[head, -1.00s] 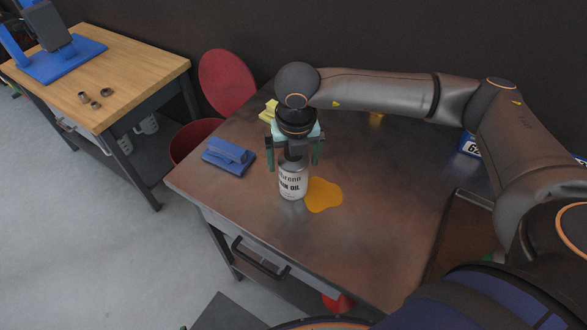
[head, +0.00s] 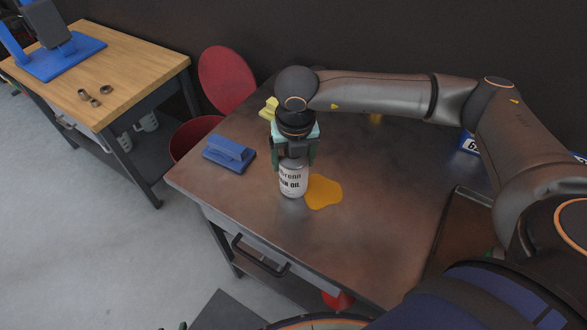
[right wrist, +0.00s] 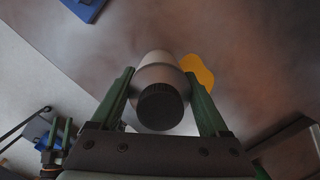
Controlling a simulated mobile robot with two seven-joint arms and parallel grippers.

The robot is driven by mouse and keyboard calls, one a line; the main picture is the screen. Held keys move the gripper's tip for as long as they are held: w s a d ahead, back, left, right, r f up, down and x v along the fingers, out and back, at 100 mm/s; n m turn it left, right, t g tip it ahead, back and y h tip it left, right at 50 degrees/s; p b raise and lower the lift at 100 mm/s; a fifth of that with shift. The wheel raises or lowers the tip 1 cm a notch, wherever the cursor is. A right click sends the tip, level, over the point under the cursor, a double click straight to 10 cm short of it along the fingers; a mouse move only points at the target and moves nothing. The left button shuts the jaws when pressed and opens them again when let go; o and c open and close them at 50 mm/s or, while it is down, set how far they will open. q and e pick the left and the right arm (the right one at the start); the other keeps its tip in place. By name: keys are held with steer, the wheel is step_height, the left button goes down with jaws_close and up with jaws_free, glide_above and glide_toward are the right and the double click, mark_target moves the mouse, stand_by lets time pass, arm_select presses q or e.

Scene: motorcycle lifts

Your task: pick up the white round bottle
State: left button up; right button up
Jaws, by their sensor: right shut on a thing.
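The white round bottle (head: 292,181) with dark lettering stands upright on the brown metal table, near its left part. In the right wrist view the bottle (right wrist: 157,68) shows its black cap toward the camera, between the two green fingers. My right gripper (head: 293,160) comes down from above and is shut on the bottle's upper part, hiding the cap in the head view. In the right wrist view a green part at the lower left may be my left gripper (right wrist: 56,135); its jaws are too unclear to judge.
An orange-yellow puddle (head: 323,191) lies right beside the bottle. A blue clamp-like block (head: 229,153) lies to its left. A yellow thing (head: 269,108) is partly hidden behind my gripper. A red chair (head: 227,82) stands behind the table.

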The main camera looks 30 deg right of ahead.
jaws_close()
steer(key=shift+r, duration=0.15)
